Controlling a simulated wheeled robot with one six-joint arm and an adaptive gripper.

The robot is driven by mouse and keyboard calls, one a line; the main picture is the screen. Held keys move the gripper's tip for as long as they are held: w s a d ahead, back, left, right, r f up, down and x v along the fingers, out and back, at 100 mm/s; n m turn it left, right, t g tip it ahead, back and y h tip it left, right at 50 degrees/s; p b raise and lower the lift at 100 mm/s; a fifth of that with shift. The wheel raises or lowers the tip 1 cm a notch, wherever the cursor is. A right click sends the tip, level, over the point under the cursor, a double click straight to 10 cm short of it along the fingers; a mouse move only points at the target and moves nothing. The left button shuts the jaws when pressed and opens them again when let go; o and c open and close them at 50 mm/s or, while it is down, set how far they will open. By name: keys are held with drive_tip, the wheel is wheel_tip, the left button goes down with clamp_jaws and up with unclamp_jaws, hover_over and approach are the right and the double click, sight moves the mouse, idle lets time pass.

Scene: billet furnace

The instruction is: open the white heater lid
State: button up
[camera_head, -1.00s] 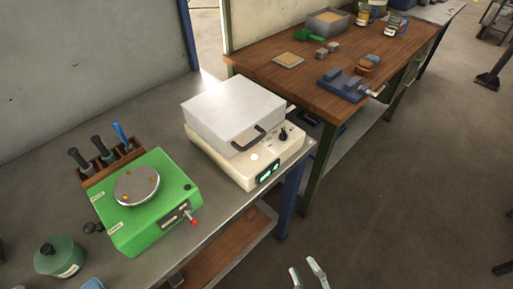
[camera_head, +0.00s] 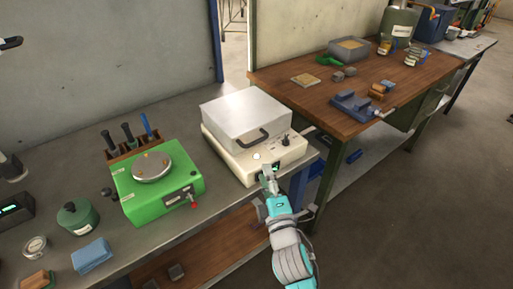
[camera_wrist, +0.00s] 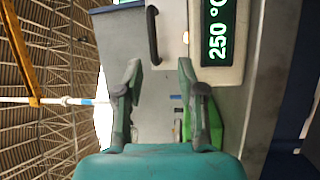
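The heater has a cream base (camera_head: 236,165) and a white box-shaped lid (camera_head: 243,112), which is closed, on the steel bench. The lid's dark bar handle (camera_head: 250,141) is on its front; it also shows in the wrist view (camera_wrist: 152,35), beyond my fingertips. A green display on the base reads 250 °C in the wrist view (camera_wrist: 218,32). My gripper (camera_head: 268,176) is at the heater's front, partly covering its front panel in the head view. In the wrist view my gripper (camera_wrist: 159,72) is open and empty, its fingers apart from the handle.
A green device with a round plate (camera_head: 158,187) stands left of the heater. Tools in a wooden rack (camera_head: 127,143) are behind it. A wooden workbench (camera_head: 335,101) with a blue vise (camera_head: 354,106) is to the right.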

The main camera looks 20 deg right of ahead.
sight(256, 140)
drive_tip(key=w+r, duration=0.1)
drive_tip(key=w, duration=0.2)
drive_tip(key=w+r, duration=0.1)
drive_tip(key=w, duration=0.3)
drive_tip(key=w+r, duration=0.1)
drive_tip(key=w, duration=0.3)
drive_tip(key=shift+w+d, duration=0.2)
drive_tip(key=shift+d, duration=0.15)
clamp_jaws()
